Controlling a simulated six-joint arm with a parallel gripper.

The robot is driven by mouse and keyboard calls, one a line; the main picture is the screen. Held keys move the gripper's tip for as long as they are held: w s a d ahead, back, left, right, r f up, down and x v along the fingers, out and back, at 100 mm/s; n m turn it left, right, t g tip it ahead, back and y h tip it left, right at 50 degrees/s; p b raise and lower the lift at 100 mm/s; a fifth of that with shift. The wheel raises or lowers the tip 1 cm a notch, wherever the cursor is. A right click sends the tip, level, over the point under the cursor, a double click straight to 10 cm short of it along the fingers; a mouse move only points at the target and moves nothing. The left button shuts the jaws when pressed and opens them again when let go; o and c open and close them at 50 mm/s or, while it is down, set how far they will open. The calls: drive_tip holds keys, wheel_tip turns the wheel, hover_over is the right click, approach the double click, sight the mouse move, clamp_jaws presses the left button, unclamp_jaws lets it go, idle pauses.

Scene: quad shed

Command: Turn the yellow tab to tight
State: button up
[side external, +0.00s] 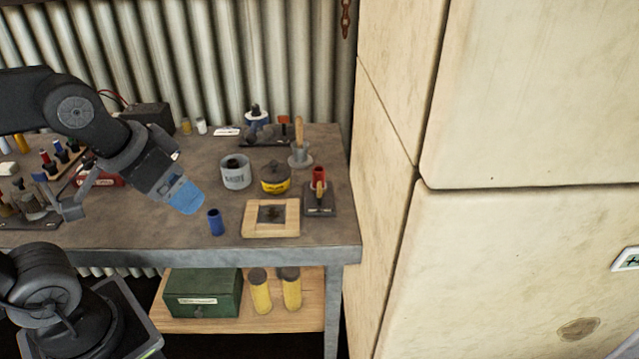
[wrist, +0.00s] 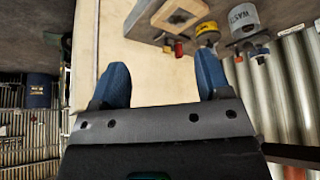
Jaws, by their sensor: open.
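I cannot clearly make out a yellow tab. A dark plate fixture with a red top (side external: 319,174) and a small tan or yellowish piece below it stands near the right end of the bench; the piece is too small to tell its setting. A red part also shows small in the wrist view (wrist: 178,48). A yellow-banded dark pot (side external: 275,184) stands left of the fixture. My gripper (side external: 184,198) is left of both, above the bench and touching neither. Its blue fingers are apart and empty in the wrist view (wrist: 162,82).
A blue cylinder (side external: 215,222) stands near the front edge, close to my gripper. A square wooden frame (side external: 258,231) lies to its right. A grey waste can (side external: 236,174) and a brush holder (side external: 300,155) stand behind. A pale wall (side external: 385,180) bounds the bench's right end.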

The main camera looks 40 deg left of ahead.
drive_tip(key=w+r, duration=0.1)
drive_tip(key=w, duration=0.1)
drive_tip(key=w+r+n+g, duration=0.1)
drive_tip(key=w, duration=0.1)
drive_tip(key=w+r+n, duration=0.1)
drive_tip(key=w, duration=0.1)
drive_tip(key=shift+w+r, duration=0.2)
drive_tip(key=shift+w, duration=0.15)
drive_tip(key=c, duration=0.4)
drive_tip(key=w+n, duration=0.1)
drive_tip(key=w, duration=0.2)
drive_tip(key=w+g, duration=0.1)
drive_tip(key=w, duration=0.2)
drive_tip(key=w+r+n+g, duration=0.1)
drive_tip(key=w, duration=0.2)
drive_tip(key=shift+w+d+n, duration=0.15)
drive_tip(key=shift+n, duration=0.15)
drive_tip(key=shift+c, duration=0.9)
drive_tip(key=n+g, duration=0.3)
drive_tip(key=n, duration=0.1)
hover_over(319, 185)
wheel_tip(319, 185, down, 7)
wheel_tip(319, 185, down, 13)
clamp_jaws()
